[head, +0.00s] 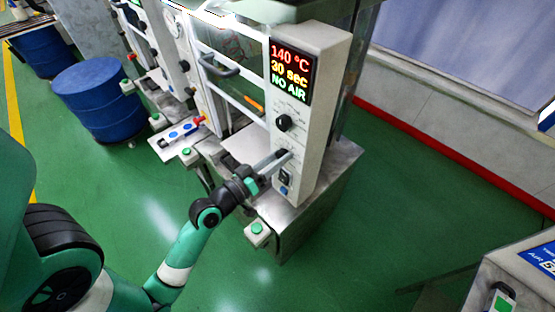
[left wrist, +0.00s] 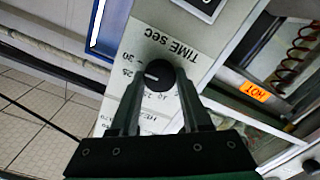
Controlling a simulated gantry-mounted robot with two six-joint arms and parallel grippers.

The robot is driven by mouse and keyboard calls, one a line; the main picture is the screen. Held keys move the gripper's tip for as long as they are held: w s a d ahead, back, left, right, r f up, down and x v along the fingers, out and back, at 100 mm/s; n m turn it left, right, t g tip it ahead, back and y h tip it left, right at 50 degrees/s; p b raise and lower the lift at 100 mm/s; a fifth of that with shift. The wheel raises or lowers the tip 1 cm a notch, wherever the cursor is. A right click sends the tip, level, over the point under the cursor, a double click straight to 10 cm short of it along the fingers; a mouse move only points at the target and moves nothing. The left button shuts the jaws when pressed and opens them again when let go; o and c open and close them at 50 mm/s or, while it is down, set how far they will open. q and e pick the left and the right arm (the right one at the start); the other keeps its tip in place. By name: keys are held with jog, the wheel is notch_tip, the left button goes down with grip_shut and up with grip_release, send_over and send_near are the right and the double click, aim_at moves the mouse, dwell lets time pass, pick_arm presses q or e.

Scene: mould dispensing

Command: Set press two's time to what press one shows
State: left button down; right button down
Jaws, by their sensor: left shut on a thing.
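A press with a white control panel (head: 313,65) stands in the middle of the head view. Its display (head: 291,76) reads 140 °C, 30 sec, NO AIR. A black upper knob (head: 284,123) sits below the display. My left gripper (head: 284,154) is at the panel below that knob. In the left wrist view its fingers (left wrist: 158,98) are shut on the black time knob (left wrist: 158,74), labelled "TIME sec". The knob's white mark points left in the picture, towards the printed numbers. My right gripper is out of view.
Another press (head: 178,50) stands to the left; no time reading shows on it. Blue drums (head: 100,98) stand farther left. A machine with a blue display (head: 540,258) is at lower right. Green floor is open right of the middle press.

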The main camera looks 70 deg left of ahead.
pick_arm(q)
jog(key=shift+m, duration=0.3)
jog(key=shift+c, duration=1.8)
grip_release()
jog(key=shift+s, duration=0.1)
jog(key=b+v, duration=0.1)
jog(key=v, duration=1)
jog(key=shift+s+d, duration=0.2)
